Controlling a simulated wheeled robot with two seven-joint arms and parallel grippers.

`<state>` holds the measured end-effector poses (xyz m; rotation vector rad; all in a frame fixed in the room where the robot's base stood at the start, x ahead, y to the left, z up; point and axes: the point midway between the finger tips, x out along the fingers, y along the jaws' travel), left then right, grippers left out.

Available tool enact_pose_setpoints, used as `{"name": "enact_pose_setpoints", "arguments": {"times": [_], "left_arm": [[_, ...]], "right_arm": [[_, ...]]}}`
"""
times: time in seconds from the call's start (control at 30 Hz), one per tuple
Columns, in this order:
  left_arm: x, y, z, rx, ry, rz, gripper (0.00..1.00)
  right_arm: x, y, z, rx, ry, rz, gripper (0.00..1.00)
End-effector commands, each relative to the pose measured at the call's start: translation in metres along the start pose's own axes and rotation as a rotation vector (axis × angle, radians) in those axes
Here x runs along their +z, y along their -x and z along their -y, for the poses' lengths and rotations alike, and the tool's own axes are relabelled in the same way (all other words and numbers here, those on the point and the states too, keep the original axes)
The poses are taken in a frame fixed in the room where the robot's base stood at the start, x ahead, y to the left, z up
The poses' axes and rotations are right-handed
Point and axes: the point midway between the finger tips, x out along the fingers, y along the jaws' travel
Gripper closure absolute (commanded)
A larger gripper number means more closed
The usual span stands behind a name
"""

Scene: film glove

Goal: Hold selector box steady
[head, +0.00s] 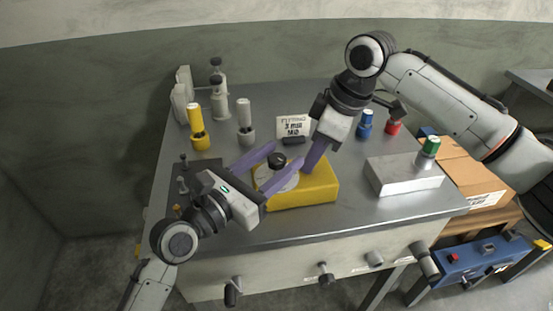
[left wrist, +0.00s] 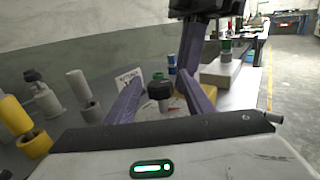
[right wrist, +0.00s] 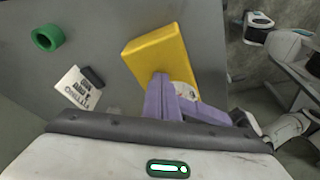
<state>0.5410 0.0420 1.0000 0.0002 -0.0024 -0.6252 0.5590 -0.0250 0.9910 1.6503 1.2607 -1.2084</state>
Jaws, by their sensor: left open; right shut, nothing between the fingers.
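The selector box (head: 318,190) is a yellow box near the middle of the table, with a pale round dial plate (head: 280,181) and a black knob (head: 277,160) on top. My left gripper (head: 287,157) is open, its purple fingers on either side of the knob with visible gaps in the left wrist view (left wrist: 158,90). My right gripper (head: 309,168) is shut and empty, pointing down at the box's top. In the right wrist view its fingertips (right wrist: 160,78) overlap the yellow box (right wrist: 158,52); contact is unclear. The fingers hide part of the dial plate.
A sign card (head: 293,126) stands behind the box. Yellow (head: 196,118) and white (head: 244,112) capped cylinders stand at left. Blue (head: 366,118) and red (head: 393,125) ones stand at right, near a pale block (head: 403,178).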

Motion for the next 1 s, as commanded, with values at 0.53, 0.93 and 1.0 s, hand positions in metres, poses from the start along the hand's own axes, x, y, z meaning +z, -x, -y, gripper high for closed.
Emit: {"name": "enact_pose_setpoints", "arguments": {"times": [0.53,0.93,1.0], "left_arm": [[-0.002,0.086,0.001,-0.001,-0.002,-0.004,0.52],[0.001,0.122,0.002,-0.001,-0.001,0.002,0.52],[0.001,0.122,0.002,-0.001,-0.001,0.003,0.52]], "right_arm": [[0.004,-0.007,0.002,-0.007,-0.001,0.011,1.0],[0.004,-0.007,0.002,-0.008,-0.002,0.011,1.0],[0.004,-0.007,0.002,-0.008,-0.002,0.011,1.0]]}}
